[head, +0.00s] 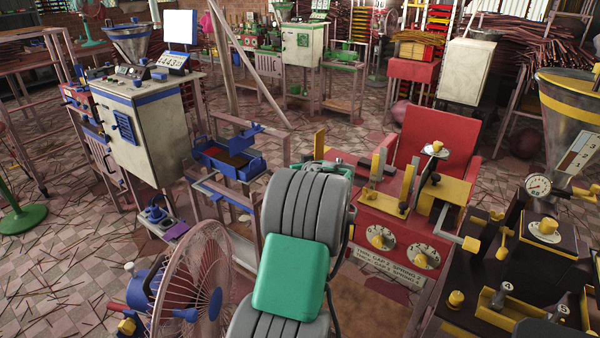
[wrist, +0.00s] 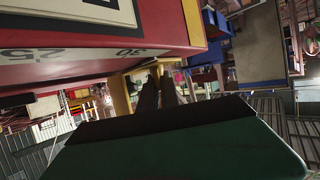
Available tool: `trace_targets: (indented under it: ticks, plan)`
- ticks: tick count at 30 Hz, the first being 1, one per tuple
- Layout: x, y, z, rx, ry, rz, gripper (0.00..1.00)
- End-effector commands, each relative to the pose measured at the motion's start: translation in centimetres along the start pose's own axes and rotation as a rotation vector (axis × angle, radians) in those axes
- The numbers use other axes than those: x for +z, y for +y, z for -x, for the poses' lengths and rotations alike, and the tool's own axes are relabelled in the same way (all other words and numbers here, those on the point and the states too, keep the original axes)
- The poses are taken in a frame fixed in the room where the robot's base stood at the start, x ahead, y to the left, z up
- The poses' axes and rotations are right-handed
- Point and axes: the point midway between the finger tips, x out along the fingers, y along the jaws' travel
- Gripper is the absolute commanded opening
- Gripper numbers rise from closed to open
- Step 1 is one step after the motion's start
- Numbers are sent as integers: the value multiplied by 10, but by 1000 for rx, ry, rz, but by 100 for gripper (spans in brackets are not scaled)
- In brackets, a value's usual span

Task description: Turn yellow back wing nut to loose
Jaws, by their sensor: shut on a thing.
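My gripper (wrist: 161,88) shows its dark fingers and green body in the wrist view. The fingers are shut, with yellow parts right at their tips, beside the red extruder (wrist: 90,30). The yellow back wing nut is mostly hidden by the fingers, so its angle cannot be told. In the head view the red extruder (head: 386,204) stands right of my arm, with yellow uprights (head: 378,166), two dials and a label on its front. My gripper is largely hidden there behind my grey arm.
A black extruder (head: 515,275) with yellow knobs and a funnel stands close at the right. A blue-framed stand (head: 228,160) and a pedestal fan (head: 190,285) are at the left. A red chair-like panel (head: 438,138) rises behind the red extruder.

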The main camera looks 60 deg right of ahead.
Motion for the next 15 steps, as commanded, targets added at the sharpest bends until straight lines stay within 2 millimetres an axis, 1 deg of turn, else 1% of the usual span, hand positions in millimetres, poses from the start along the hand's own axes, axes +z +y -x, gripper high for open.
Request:
trace_targets:
  ticks: [1, 6, 15]
  plan:
    - [2, 3, -1, -20, 2, 11, 0]
    - [1, 2, -1, -97, 2, 42, 0]
    - [-1, 0, -1, -154, 1, 65, 0]
